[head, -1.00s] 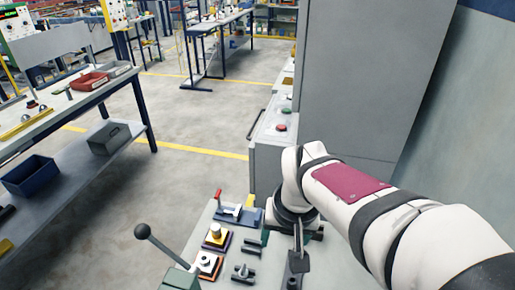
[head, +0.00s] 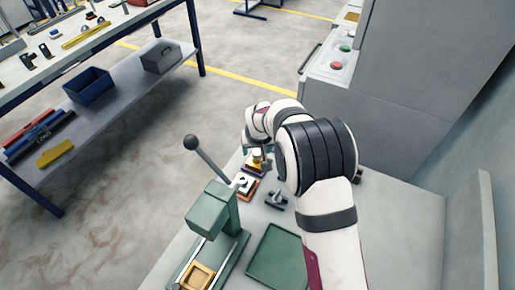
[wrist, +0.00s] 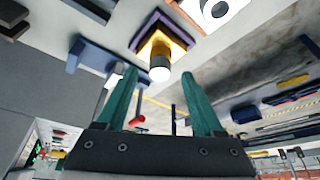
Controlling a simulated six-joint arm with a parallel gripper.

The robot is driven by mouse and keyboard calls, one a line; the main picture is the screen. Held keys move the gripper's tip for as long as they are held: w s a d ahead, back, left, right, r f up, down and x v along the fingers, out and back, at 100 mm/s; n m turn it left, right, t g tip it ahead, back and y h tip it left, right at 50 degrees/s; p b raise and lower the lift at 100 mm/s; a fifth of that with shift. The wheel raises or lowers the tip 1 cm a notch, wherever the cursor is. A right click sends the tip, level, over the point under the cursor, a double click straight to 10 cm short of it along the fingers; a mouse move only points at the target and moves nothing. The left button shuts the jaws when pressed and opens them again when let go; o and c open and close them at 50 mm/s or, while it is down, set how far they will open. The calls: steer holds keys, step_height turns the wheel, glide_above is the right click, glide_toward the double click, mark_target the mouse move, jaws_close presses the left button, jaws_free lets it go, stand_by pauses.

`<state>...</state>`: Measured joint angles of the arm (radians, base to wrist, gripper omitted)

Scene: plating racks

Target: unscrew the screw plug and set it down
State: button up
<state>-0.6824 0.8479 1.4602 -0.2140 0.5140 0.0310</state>
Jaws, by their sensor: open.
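A yellow block on a purple base (wrist: 181,37) carries a short upright cylinder (wrist: 159,66), grey with a bright end, which looks like the screw plug. My gripper (wrist: 160,73) is open with its two green fingers apart. The cylinder shows between the fingertips in the wrist view, and nothing is clamped. In the head view my gripper (head: 257,150) is over the yellow block (head: 256,163), partly hiding it. Whether the fingers surround the plug or stay short of it, I cannot tell.
A white block on an orange base (head: 243,183) stands close by. A green press with a long lever (head: 207,215) is nearer, beside a flat green tray (head: 278,258). A dark clamp-like part (head: 277,198) lies on the bench. A grey cabinet (head: 410,110) stands behind.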

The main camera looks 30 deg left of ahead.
steer(key=shift+w+a+f, duration=0.1)
steer(key=shift+w+f, duration=0.1)
steer(key=shift+f, duration=0.35)
jaws_close()
jaws_free()
steer(key=shift+c, duration=0.3)
steer(key=shift+c, duration=1.1)
